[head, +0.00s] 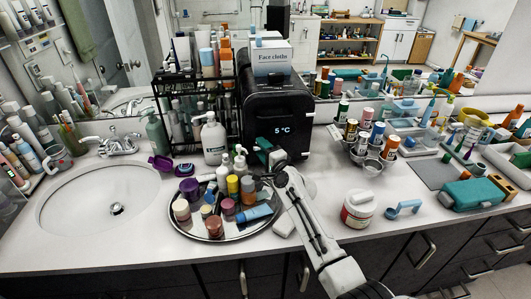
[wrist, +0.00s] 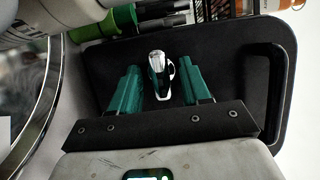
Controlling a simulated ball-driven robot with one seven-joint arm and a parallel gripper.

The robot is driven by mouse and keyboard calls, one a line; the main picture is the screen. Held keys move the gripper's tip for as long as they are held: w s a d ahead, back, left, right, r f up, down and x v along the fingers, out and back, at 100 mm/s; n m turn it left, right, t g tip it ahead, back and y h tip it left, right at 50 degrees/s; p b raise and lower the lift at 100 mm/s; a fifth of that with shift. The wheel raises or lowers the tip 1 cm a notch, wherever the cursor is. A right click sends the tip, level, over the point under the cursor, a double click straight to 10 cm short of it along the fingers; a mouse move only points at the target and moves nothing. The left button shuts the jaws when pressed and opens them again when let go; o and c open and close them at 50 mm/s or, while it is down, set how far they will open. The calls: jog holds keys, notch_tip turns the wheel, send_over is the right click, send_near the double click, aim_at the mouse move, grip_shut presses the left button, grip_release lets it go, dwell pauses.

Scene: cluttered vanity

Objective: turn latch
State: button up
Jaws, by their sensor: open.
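The black mini fridge (head: 281,108) with a 5 °C display stands at the back of the counter. In the wrist view its dark face (wrist: 235,60) fills the middle. A small chrome latch (wrist: 157,66) sticks out from it. My gripper (head: 265,151) is at the fridge's lower front. In the wrist view its teal fingers (wrist: 162,84) are open, one on each side of the latch, with gaps showing. The latch is between them and not clamped. In the head view my gripper hides the latch.
A round tray (head: 205,238) crowded with bottles and jars stands close left of my arm. A pump bottle (head: 213,138) and a black rack (head: 168,92) stand left of the fridge. A white tub (head: 358,208) is to the right. A box of face cloths (head: 271,57) tops the fridge.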

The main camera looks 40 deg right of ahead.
jog(key=s+a, duration=0.2)
jog(key=s, duration=0.8)
jog(key=shift+s, duration=0.3)
jog(key=s+a+f+n+g+y, duration=0.1)
jog(key=a+n, duration=0.1)
jog(key=a, duration=0.1)
jog(key=a+f+n+g+y, duration=0.1)
jog(key=a+n, duration=0.1)
jog(key=a, duration=0.2)
jog(key=s+a+f+n+y, duration=0.1)
jog(key=a+n+y, duration=0.1)
jog(key=a+n, duration=0.1)
jog(key=shift+s+a+f+g, duration=0.15)
jog(key=shift+s+a+g, duration=0.2)
jog(key=shift+a+g, duration=0.1)
jog(key=s+a+f+n+g+y, duration=0.1)
jog(key=s+a+f+n+g, duration=0.2)
jog(key=s+a+n+g, duration=0.35)
jog(key=s+f+n+g+h, duration=0.1)
jog(key=s+f+n+g, duration=0.2)
jog(key=s, duration=1)
jog(key=s+a+f+n+g, duration=0.1)
jog(key=s+f+n+g, duration=0.2)
jog(key=s, duration=0.9)
jog(key=shift+s+a+f+g+h, duration=0.15)
jog(key=shift+s+f+g+h, duration=0.2)
jog(key=shift+g, duration=0.25)
